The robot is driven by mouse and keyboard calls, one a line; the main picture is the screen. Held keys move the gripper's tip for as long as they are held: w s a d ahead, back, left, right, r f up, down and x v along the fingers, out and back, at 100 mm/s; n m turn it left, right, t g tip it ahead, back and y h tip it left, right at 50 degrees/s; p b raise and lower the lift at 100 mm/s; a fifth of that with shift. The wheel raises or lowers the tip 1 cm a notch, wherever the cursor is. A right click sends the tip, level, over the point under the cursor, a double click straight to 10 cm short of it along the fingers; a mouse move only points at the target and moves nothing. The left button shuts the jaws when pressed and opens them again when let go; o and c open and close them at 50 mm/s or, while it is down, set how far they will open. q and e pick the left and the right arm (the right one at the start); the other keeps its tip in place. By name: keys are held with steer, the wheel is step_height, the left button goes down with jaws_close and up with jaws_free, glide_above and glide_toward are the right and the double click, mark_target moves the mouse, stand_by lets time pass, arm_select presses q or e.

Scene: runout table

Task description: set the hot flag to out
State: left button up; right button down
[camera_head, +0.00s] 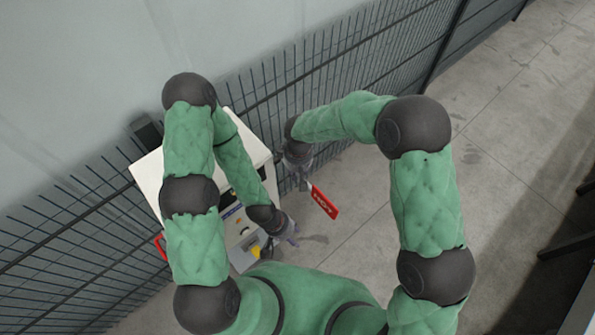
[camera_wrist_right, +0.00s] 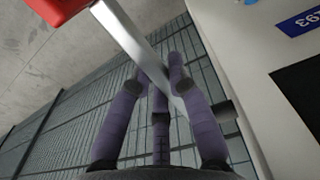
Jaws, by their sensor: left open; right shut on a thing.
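The hot flag is a red plate (camera_head: 324,201) with white lettering, right of the white cabinet in the head view. In the right wrist view its red end (camera_wrist_right: 55,8) shows at the top left, on a flat metal bar (camera_wrist_right: 125,35). My right gripper (camera_head: 303,181) is shut on this bar; its purple fingers (camera_wrist_right: 160,80) are around it in the wrist view. The bar's far end is partly hidden behind the fingers, so its joint to the cabinet is unclear. My left gripper (camera_head: 291,232) is open and empty, lower, in front of the cabinet.
The white cabinet (camera_head: 148,171) stands against a dark mesh fence (camera_head: 60,243), largely covered by my left arm. A yellow part (camera_head: 254,252) is at its front and a red part (camera_head: 160,246) at its left. Concrete floor (camera_head: 500,100) is clear to the right.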

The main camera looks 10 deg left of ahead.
steer(key=shift+w+a+r, duration=0.1)
steer(key=shift+w+r, duration=0.15)
steer(key=c, duration=1.1)
jaws_free()
steer(key=shift+c, duration=0.2)
steer(key=shift+s+f, duration=0.1)
steer(key=shift+s, duration=0.05)
step_height(320, 180, up, 12)
steer(key=shift+s+d, duration=0.15)
steer(key=shift+d, duration=0.1)
